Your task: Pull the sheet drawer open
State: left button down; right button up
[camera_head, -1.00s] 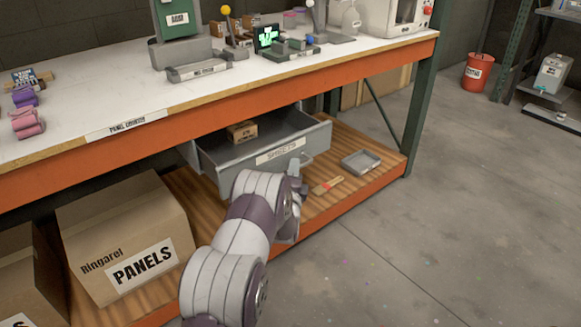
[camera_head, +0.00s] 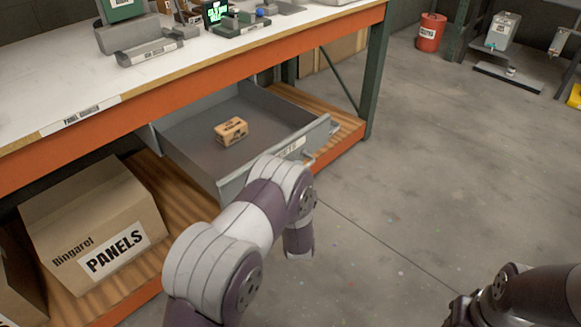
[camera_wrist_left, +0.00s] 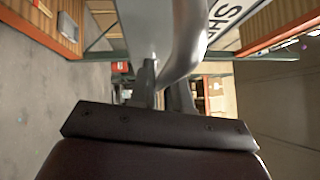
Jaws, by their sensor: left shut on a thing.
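The grey sheet drawer (camera_head: 234,187) under the workbench is far out, and its inside shows. Its front label (camera_head: 291,147) is partly covered by my left arm. A small brown box (camera_head: 231,130) sits on the drawer floor. In the head view my left wrist hides the fingers.
The workbench (camera_head: 60,70) with an orange beam is above the drawer. A large PANELS carton (camera_head: 90,220) stands on the lower wooden shelf, left of the drawer.

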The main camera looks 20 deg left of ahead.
dwell(0.3)
pick_arm(q)
jog(key=c, duration=1.2)
grip_release()
jog(key=p+v, duration=0.2)
jog(key=v, duration=1)
jog(key=shift+s+d, duration=0.15)
jog(key=shift+s, duration=0.2)
